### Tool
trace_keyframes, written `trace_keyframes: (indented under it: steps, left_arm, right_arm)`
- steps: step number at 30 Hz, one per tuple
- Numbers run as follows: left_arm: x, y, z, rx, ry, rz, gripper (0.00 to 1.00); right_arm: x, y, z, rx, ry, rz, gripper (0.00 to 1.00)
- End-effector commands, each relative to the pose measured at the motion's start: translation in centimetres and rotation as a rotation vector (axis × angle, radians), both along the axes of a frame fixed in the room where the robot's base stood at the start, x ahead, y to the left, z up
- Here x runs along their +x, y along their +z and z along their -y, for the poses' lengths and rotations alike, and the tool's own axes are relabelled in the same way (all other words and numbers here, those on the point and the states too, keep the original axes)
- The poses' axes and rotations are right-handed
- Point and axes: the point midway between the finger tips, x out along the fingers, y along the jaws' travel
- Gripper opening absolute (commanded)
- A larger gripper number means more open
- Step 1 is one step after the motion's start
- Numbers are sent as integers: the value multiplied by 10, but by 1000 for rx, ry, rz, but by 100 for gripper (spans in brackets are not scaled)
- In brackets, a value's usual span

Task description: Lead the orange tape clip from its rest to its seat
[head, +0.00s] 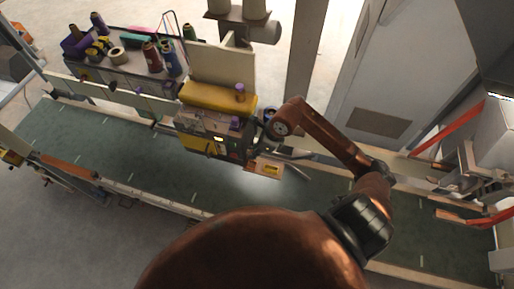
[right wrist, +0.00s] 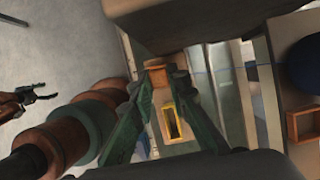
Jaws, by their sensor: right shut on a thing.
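My right gripper (right wrist: 160,77) is shut on a small orange block, which looks like the orange tape clip (right wrist: 156,74), between its green fingertips in the right wrist view. A yellow-rimmed slot (right wrist: 171,122) on a tan plate shows between the fingers; I cannot tell whether it is the seat. In the head view my right arm reaches to the sewing machine's front, and the clip is too small to tell. A tan plate (head: 260,169) with a yellow piece juts out there. My left gripper (right wrist: 45,93) is at the left of the wrist view, its dark fingers apart.
The machine has a yellow body (head: 215,97) and stands over the green conveyor belt (head: 100,155). A cart (head: 122,65) with thread spools is behind it at left. An orange open box (right wrist: 304,125) lies right in the wrist view. A grey cabinet stands back right.

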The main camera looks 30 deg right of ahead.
Motion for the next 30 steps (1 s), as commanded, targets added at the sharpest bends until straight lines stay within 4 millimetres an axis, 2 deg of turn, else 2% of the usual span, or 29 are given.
trace_keyframes:
  steps: [4,21,30]
  left_arm:
    - [0,-3,0,0,0,0,67]
    - [-2,-39,0,0,0,-4,67]
    - [-3,-49,0,0,0,-5,67]
  right_arm:
    - [-1,-8,-8,2,0,1,0]
    - [-1,-48,-7,0,1,0,0]
    - [-1,-58,-6,0,0,1,0]
